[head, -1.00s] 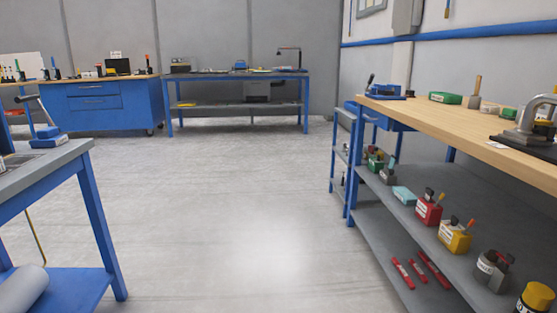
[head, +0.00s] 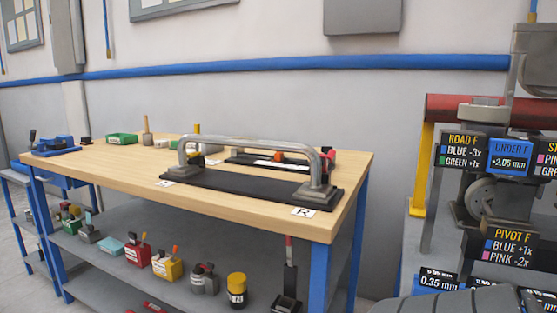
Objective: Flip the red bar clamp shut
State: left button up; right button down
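No part is plainly identifiable as the red bar clamp. A thick red horizontal bar (head: 465,107) shows at the upper right, above a yellow post (head: 422,170) and behind the sign boards; I cannot tell whether it belongs to the clamp. On the wooden bench a grey arched bar (head: 250,143) stands on a long black base (head: 250,185). Behind it lies a smaller black fixture (head: 268,160) with small orange and red parts, partly hidden by the arch. Neither gripper is in view.
The wooden bench (head: 110,172) fills the left and middle. At right, a grey wheel (head: 488,198) stands among boards marked "ROAD F" (head: 464,150), "UNDER F" (head: 511,157) and "PIVOT F" (head: 513,247).

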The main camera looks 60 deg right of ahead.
aim_at(326, 160)
jog(key=z, duration=2.15)
